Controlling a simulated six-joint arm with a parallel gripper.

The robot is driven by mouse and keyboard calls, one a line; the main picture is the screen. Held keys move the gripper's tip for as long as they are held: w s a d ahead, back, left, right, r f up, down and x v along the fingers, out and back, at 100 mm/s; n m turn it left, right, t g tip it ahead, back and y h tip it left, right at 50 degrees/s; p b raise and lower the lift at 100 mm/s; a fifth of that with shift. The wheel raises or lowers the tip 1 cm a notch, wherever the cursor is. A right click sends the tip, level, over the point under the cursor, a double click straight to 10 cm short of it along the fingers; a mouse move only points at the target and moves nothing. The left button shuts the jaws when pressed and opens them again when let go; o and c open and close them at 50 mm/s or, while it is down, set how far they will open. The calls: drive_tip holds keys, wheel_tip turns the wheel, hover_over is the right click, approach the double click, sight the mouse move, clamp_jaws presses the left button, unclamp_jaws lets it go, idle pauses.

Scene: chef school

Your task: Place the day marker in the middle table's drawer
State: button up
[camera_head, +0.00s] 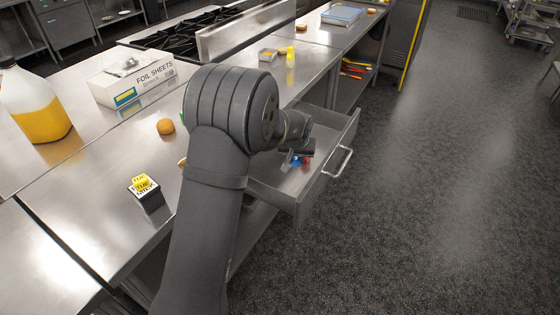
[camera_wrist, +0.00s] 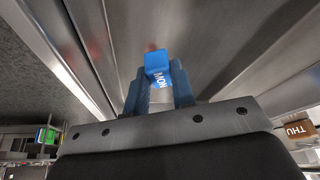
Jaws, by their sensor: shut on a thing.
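My gripper (camera_wrist: 158,90) is shut on a small blue day marker lettered MON (camera_wrist: 157,66) in the wrist view. In the head view my gripper (camera_head: 297,158) is low over the inside of the open metal drawer (camera_head: 282,181), which is pulled out from the middle table (camera_head: 85,215). A bit of blue marker (camera_head: 295,162) shows at the fingertips, with a small red spot beside it that I cannot identify. I cannot tell whether the marker touches the drawer floor. My arm hides part of the drawer.
A yellow-topped lettered block (camera_head: 146,190), an orange ball-like item (camera_head: 166,127), a foil sheets box (camera_head: 132,80) and a yellow-filled jug (camera_head: 36,103) stand on the counters. The drawer's handle (camera_head: 341,160) faces the clear floor at right. A brown THU block (camera_wrist: 298,129) shows in the wrist view.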

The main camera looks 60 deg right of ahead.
drive_tip(key=w+f, duration=0.1)
drive_tip(key=w, duration=0.2)
drive_tip(key=w+d+f, duration=0.1)
drive_tip(key=w+f, duration=0.3)
drive_tip(key=w, duration=0.1)
drive_tip(key=shift+w+d+f, duration=0.1)
drive_tip(key=shift+w+d, duration=0.25)
drive_tip(key=shift+f, duration=2)
drive_tip(key=shift+f, duration=0.1)
drive_tip(key=o, duration=1)
drive_tip(key=v, duration=1.2)
